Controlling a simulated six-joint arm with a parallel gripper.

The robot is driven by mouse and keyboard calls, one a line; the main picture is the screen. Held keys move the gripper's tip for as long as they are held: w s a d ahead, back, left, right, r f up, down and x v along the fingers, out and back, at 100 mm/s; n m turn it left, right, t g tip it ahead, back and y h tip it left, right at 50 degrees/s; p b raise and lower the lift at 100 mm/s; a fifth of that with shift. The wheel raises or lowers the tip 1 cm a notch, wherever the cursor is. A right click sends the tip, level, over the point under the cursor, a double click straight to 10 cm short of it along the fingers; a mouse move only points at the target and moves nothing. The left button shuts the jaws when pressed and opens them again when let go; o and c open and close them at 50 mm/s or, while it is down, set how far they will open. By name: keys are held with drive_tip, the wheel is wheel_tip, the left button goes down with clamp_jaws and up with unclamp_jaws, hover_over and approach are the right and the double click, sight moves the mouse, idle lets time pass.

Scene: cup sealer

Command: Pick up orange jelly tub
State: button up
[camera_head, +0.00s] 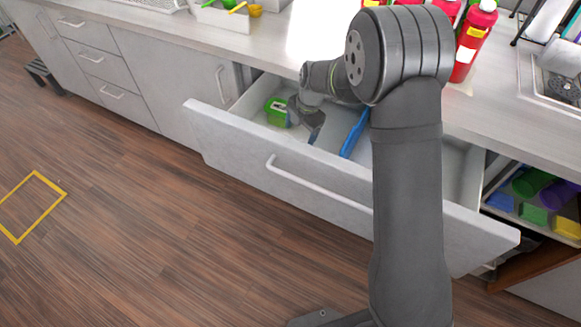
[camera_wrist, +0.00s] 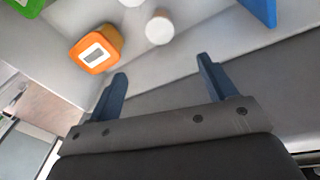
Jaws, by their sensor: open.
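The orange jelly tub (camera_wrist: 97,49) is an orange rounded box with a white label. In the wrist view it lies in the open drawer, ahead and to the left of my gripper (camera_wrist: 164,80). My gripper is open, with its two blue fingers apart and nothing between them. The tub is apart from the fingers. In the head view my gripper (camera_head: 312,125) is over the left part of the open drawer (camera_head: 290,190), partly hidden by my own arm. I cannot make out the orange tub in the head view.
A white round item (camera_wrist: 159,30) lies right of the tub. A green box (camera_head: 277,112) is at the drawer's left end. A blue item (camera_head: 354,134) lies near the drawer's middle. Red bottles (camera_head: 472,42) stand on the counter. The floor in front is clear.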

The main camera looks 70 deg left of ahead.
drive_tip(key=shift+n, duration=0.3)
drive_tip(key=f, duration=0.5)
drive_tip(key=s+a+f, duration=0.1)
drive_tip(key=f, duration=0.5)
drive_tip(key=s+f, duration=0.1)
drive_tip(key=f, duration=0.5)
drive_tip(key=shift+s+a+f, duration=0.15)
drive_tip(key=shift+s+f, duration=0.05)
drive_tip(key=shift+s, duration=0.05)
drive_tip(key=c, duration=1.1)
drive_tip(key=shift+r, duration=0.1)
